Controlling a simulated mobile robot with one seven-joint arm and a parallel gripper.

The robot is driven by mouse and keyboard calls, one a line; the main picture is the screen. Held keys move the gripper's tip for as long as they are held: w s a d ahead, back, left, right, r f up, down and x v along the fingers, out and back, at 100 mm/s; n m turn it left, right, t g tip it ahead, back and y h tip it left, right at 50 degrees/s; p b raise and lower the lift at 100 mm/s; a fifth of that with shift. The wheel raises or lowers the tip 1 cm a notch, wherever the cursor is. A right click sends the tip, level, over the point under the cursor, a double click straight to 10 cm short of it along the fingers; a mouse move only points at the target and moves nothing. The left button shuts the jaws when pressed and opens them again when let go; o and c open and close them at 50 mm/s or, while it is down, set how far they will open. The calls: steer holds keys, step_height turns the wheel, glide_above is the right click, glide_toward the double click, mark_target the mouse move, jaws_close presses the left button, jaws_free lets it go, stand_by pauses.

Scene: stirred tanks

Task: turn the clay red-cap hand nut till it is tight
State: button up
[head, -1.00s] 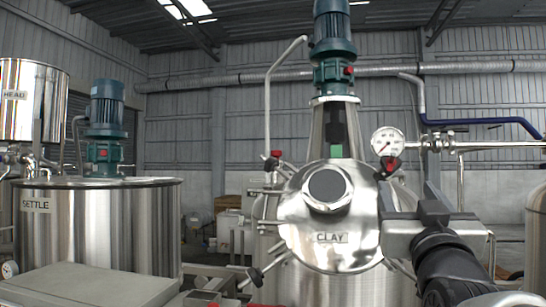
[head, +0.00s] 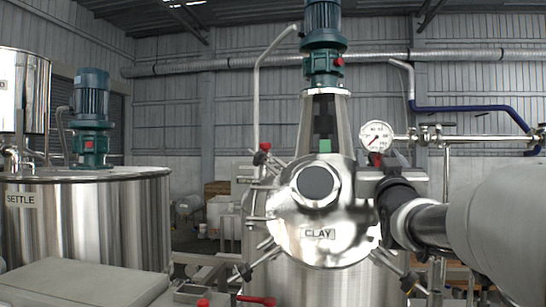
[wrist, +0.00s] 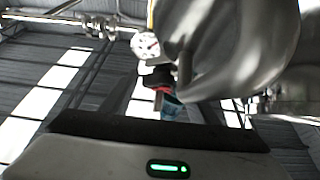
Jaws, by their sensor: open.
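The clay tank (head: 318,234) has a round shiny lid with several hand nuts around its rim. A red-cap hand nut (wrist: 161,84) at the lid's upper right, below the gauge, shows in the wrist view with a black and red head. My gripper is open beside the lid's right edge, close to that nut. I cannot tell whether it touches it. Its fingertips are hard to make out. A second red-topped nut (head: 265,147) stands at the lid's upper left.
A pressure gauge (head: 377,137) sits just above my gripper, on a pipe (head: 470,139) running right. Black-ended clamps (head: 245,271) stick out low on the lid. The settle tank (head: 95,215) stands at left. The lid's curved metal (wrist: 235,50) fills the wrist view's upper right.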

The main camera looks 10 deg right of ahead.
steer(key=c, duration=1)
steer(key=shift+c, duration=0.2)
steer(key=shift+f+m+h+b, duration=0.1)
steer(key=shift+m+h+b, duration=0.2)
steer(key=shift+m+h, duration=0.25)
steer(key=shift+m+g+h, duration=0.3)
steer(key=shift+m+h, duration=0.05)
steer(key=shift+m, duration=0.1)
steer(key=shift+m+g+h, duration=0.6)
steer(key=shift+m+h, duration=0.4)
steer(key=shift+m, duration=0.2)
steer(key=m+g+h+p, duration=0.2)
steer(key=m, duration=0.1)
steer(key=shift+r+h, duration=0.25)
steer(key=shift+h, duration=0.05)
steer(key=shift+f+m+g+h+p, duration=0.1)
steer(key=shift+m+g+h+p, duration=0.9)
steer(key=shift+m, duration=0.4)
steer(key=shift+s+d+f+m, duration=0.1)
steer(key=shift+m, duration=0.2)
